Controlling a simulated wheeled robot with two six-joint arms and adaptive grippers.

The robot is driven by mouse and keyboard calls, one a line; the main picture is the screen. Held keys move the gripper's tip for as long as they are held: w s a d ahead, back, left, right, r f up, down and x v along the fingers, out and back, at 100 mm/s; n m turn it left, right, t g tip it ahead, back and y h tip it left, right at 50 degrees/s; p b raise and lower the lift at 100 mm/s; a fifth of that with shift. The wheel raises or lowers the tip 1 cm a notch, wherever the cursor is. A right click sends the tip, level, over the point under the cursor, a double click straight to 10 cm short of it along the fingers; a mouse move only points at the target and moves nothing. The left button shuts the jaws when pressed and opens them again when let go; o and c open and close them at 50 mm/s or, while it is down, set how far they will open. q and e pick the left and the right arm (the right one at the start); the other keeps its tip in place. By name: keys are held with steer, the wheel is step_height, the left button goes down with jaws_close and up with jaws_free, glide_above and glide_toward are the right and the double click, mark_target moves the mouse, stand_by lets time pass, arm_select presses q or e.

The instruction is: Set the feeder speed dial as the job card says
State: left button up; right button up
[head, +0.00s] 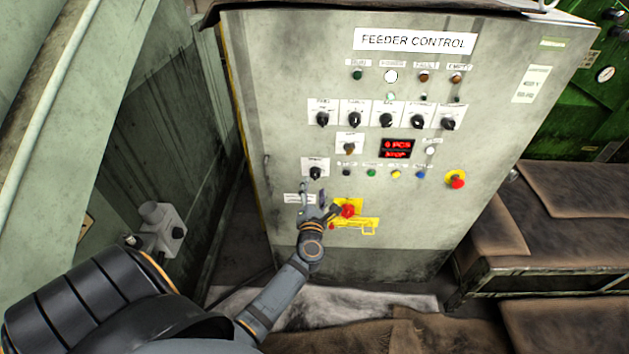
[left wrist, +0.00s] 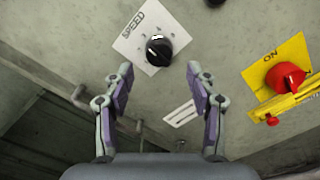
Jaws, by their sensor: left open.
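The speed dial (head: 315,173) is a black knob on a white plate at the lower left of the grey feeder control cabinet (head: 470,120). In the left wrist view the dial (left wrist: 158,50) sits on a plate lettered SPEED, with a pale mark on the knob. My left gripper (head: 313,196) is open and empty, just below the dial in the head view. In the left wrist view the fingers (left wrist: 158,72) stand apart, with the knob between and beyond their tips, apparently untouched. A white paper (head: 532,84) at the cabinet's upper right has print too small to read. My right gripper is out of view.
A red switch (head: 347,211) on a yellow plate is close right of my left gripper. A row of black knobs (head: 387,120) and a red display (head: 397,148) are above. A red emergency button (head: 457,182) is farther right. A grey wall (head: 150,120) stands left.

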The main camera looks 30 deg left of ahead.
arm_select(q)
steer(key=v, duration=0.7)
steer(key=shift+s, duration=0.1)
steer(key=s+d+f+m+g+h, duration=0.1)
steer(key=s+d+f+m+h, duration=0.15)
steer(key=f+m, duration=0.6)
steer(key=s+d+f+m+g+h, duration=0.25)
steer(key=s+f+m, duration=0.2)
steer(key=f, duration=0.65)
steer(key=s+d+f+m+g+h, duration=0.1)
steer(key=s+d+f+m+h, duration=0.15)
steer(key=f+m, duration=0.6)
steer(key=s+a+f+m+g, duration=0.1)
steer(key=s+f+m+g, duration=0.2)
steer(key=s+f, duration=0.3)
steer(key=s+a+f+m+g+h, duration=0.1)
steer(key=s+f+m, duration=0.4)
steer(key=s, duration=0.8)
steer(key=s+a+f+m+g, duration=0.2)
steer(key=s+f+m+g, duration=0.2)
steer(key=s+f, duration=0.3)
steer(key=s+g, duration=0.1)
steer(key=s, duration=0.2)
steer(key=shift+s+a+f, duration=0.25)
steer(key=shift+s+a, duration=0.05)
steer(key=shift+s, duration=0.05)
